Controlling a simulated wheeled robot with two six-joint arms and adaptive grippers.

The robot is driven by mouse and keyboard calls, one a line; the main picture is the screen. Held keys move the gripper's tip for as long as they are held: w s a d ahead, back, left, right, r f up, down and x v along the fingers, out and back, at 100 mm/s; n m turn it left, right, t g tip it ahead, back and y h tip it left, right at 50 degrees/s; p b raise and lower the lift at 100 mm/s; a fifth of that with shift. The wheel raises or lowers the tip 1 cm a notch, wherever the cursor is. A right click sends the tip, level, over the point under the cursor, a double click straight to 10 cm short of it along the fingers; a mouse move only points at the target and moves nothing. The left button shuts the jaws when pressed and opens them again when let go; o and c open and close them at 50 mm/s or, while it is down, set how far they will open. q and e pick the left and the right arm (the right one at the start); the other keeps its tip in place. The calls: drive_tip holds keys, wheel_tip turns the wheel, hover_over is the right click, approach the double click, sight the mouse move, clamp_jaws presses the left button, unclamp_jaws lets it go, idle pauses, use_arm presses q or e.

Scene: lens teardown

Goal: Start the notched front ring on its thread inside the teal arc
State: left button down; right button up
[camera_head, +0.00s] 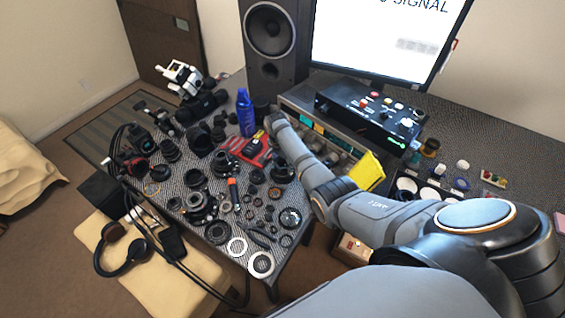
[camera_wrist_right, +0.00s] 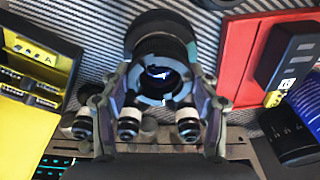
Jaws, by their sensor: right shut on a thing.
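My right gripper (camera_wrist_right: 158,92) is shut on the notched front ring (camera_wrist_right: 147,101), with one finger on each side of it. The ring is grey-blue with several notches and a dark open centre with a bright glint. A black lens barrel (camera_wrist_right: 160,27) stands directly behind the ring in the right wrist view, lined up with it. I cannot tell whether the ring touches the barrel's thread. In the head view the right gripper (camera_head: 268,117) is small beside the blue bottle and the red tray. My left gripper is not in view.
A red tray (camera_wrist_right: 237,55) with a black block stands right of the ring, and a yellow box (camera_wrist_right: 25,120) stands left. In the head view a blue bottle (camera_head: 245,112) stands near the gripper. Many loose lens parts crowd the table, with white rings (camera_head: 261,264) at its front edge.

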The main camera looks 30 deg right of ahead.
drive_tip(key=shift+f, duration=0.25)
idle(0.4)
drive_tip(key=o, duration=1.2)
drive_tip(key=shift+c, duration=0.2)
drive_tip(key=shift+r, duration=0.1)
wheel_tip(320, 180, up, 12)
drive_tip(key=a, duration=0.1)
drive_tip(key=shift+s+a, duration=0.15)
drive_tip(key=shift+s, duration=0.1)
